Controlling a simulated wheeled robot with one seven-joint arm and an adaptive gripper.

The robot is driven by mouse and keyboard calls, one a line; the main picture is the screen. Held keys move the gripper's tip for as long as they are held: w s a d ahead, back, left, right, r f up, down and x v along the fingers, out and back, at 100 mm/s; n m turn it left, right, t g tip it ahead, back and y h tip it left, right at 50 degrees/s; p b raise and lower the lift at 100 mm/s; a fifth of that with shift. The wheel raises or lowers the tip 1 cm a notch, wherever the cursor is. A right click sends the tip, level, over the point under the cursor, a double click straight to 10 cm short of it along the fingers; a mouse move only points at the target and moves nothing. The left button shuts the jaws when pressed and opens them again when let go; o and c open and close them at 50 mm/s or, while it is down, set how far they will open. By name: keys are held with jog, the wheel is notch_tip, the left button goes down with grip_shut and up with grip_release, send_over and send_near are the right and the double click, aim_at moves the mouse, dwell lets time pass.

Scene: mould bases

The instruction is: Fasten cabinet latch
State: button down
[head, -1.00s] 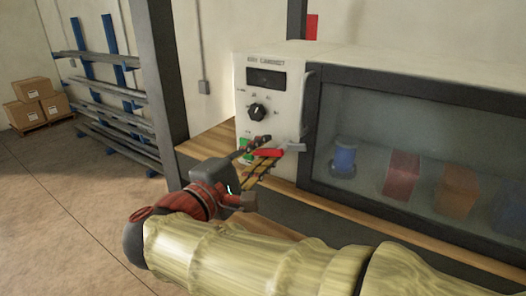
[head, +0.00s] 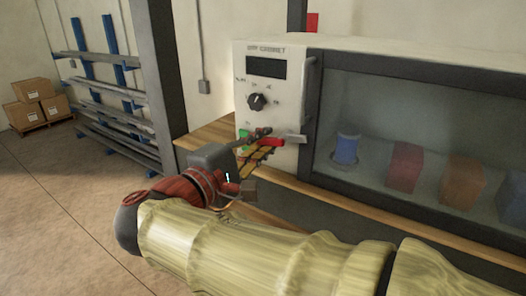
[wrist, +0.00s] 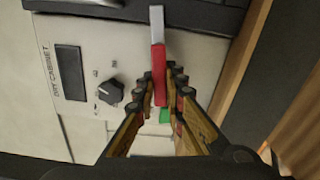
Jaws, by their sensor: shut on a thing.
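The latch is a red lever with a pale grey end, on the front panel of the white dry cabinet (head: 280,81). Its red part (head: 272,142) shows beside my fingertips in the head view. In the wrist view the red lever (wrist: 158,72) runs between my two fingers, its grey end pointing toward the dark door frame. My gripper (head: 263,141) is shut on the red lever; the fingers also show in the wrist view (wrist: 160,90). The fingers partly hide the lever in the head view. The glass door (head: 400,125) looks closed against the panel.
A black dial (head: 257,101), a dark display (head: 265,68) and a green button (wrist: 165,116) are on the panel close to my fingers. A blue spool (head: 347,149) and several coloured blocks stand behind the glass. A wooden ledge (head: 350,208) runs below the cabinet.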

jog(key=m+b, duration=0.1)
jog(key=b, duration=0.2)
jog(key=shift+r+m+b, duration=0.25)
jog(key=shift+m+b, duration=0.35)
jog(key=shift+b, duration=0.1)
jog(key=shift+r, duration=0.1)
jog(key=c, duration=1.8)
grip_release()
jog(key=shift+c, duration=0.2)
jog(key=v, duration=1.2)
